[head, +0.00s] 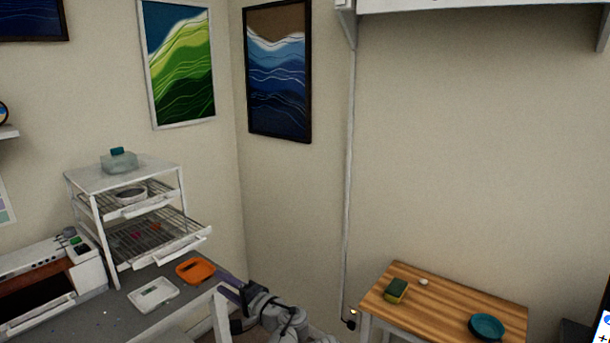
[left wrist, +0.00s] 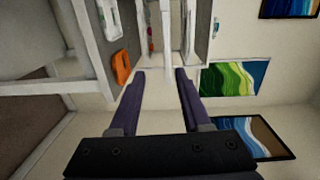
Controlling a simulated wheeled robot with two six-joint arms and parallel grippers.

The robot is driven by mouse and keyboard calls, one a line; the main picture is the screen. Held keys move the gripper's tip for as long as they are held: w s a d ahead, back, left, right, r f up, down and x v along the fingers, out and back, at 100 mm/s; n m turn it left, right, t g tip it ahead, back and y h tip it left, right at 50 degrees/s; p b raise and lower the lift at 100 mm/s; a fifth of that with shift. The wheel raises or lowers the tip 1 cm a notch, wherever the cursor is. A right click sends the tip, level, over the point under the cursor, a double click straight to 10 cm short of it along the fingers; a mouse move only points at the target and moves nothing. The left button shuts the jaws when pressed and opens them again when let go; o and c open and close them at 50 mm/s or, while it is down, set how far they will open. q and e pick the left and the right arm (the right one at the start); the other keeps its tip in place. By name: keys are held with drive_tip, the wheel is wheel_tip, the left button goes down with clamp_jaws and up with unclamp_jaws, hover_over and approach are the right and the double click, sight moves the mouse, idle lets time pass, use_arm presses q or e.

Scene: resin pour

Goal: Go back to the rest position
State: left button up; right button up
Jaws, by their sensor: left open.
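My left gripper (head: 233,288) shows in the head view at the right end of the grey workbench, beside the orange tray. In the left wrist view my left gripper (left wrist: 160,75) has its two purple fingers spread apart with nothing between them. The orange tray (head: 195,271) lies on the bench, and it also shows in the left wrist view (left wrist: 121,67). My right gripper is not in either view.
A white rack (head: 122,180) with wire shelves stands on the grey bench (head: 100,310), one shelf pulled out. A white tray (head: 153,294) lies in front. A wooden table (head: 440,297) at the right holds a sponge (head: 396,290) and a teal dish (head: 486,327). Bare wall lies behind.

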use_arm(q)
drive_tip(key=s+a+f+n+g+h, duration=0.25)
drive_tip(key=s+f+g+h, duration=0.2)
drive_tip(key=f, duration=0.45)
drive_tip(key=s+a+f+n+g+h, duration=0.1)
drive_tip(key=s+f+n+g+h, duration=0.25)
drive_tip(key=s+f, duration=0.45)
drive_tip(key=s+d+m+g+h+p, duration=0.1)
drive_tip(key=s+d, duration=0.3)
drive_tip(key=d, duration=0.4)
drive_tip(key=s+d+m+g+h+p, duration=0.1)
drive_tip(key=s+d+h+p, duration=0.1)
drive_tip(key=d, duration=0.7)
drive_tip(key=shift+s+f+m+g+h, duration=0.3)
drive_tip(key=shift+s+f+g+h, duration=0.15)
drive_tip(key=shift+s+h, duration=0.6)
drive_tip(key=shift+s, duration=0.15)
